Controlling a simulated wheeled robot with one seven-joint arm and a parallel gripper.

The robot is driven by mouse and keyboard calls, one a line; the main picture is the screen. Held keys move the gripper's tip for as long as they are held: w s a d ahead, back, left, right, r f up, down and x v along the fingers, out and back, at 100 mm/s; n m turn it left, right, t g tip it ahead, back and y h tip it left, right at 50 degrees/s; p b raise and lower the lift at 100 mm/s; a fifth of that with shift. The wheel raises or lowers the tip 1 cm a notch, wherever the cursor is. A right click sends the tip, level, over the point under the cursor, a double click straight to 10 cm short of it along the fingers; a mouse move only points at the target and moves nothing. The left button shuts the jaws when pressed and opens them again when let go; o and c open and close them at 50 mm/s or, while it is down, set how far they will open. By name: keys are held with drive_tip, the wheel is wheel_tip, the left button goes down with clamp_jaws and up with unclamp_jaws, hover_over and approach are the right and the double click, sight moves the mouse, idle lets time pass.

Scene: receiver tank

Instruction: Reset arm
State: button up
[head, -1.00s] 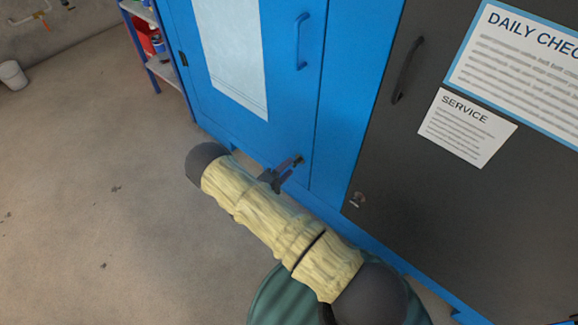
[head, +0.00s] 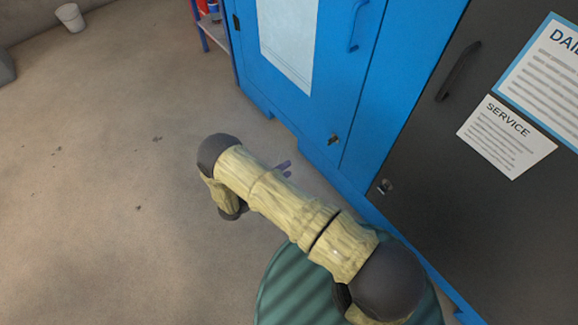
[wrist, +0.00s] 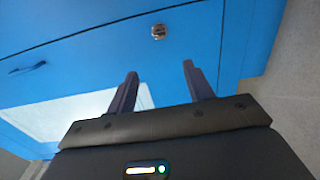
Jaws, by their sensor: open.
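My gripper (wrist: 160,82) is open and empty in the wrist view, its two dark fingers apart. It faces the blue cabinet door (wrist: 85,50), with a small metal lock (wrist: 158,31) beyond the fingertips. In the head view, my bent arm hides most of the gripper; only a bit of the fingers (head: 284,170) shows past the forearm, over the floor and short of the blue cabinet (head: 300,105). The lock with a key-like piece (head: 333,139) sits low on the blue door, apart from the fingers.
A dark grey door (head: 440,165) with a black handle (head: 458,72) and a service notice (head: 506,136) stands at the right. A shelf (head: 212,30) stands beside the cabinet, and a white bucket (head: 70,17) at the back left. The concrete floor (head: 110,150) at left is clear.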

drive_tip(key=shift+w, duration=0.15)
idle(0.3)
drive_tip(key=w+r+m+y+p, duration=0.2)
drive_tip(key=w+r+m+y, duration=0.2)
drive_tip(key=w+r+y, duration=0.85)
drive_tip(key=s+d+r+m+g+y+p, duration=0.1)
drive_tip(key=s+d+r+g, duration=0.15)
drive_tip(key=r, duration=0.65)
drive_tip(key=s+d+r+m+g+y+p, duration=0.1)
drive_tip(key=s+d+r+y, duration=0.2)
drive_tip(key=r, duration=0.5)
drive_tip(key=s+d+r+m+g+h+p, duration=0.15)
drive_tip(key=s+d+r, duration=0.3)
drive_tip(key=s, duration=0.45)
drive_tip(key=s+d+r+g, duration=0.3)
drive_tip(key=s+d, duration=0.3)
drive_tip(key=s, duration=0.3)
drive_tip(key=w+p+v, duration=0.2)
drive_tip(key=p+v, duration=1)
drive_tip(key=w+r+p+v, duration=0.1)
drive_tip(key=w+p+v, duration=0.2)
drive_tip(key=p+v, duration=0.9)
drive_tip(key=w+a+r+p+v, duration=0.1)
drive_tip(key=w+p+v, duration=0.2)
drive_tip(key=p+v, duration=0.9)
drive_tip(key=shift+a+p, duration=0.4)
drive_tip(key=shift+p, duration=0.25)
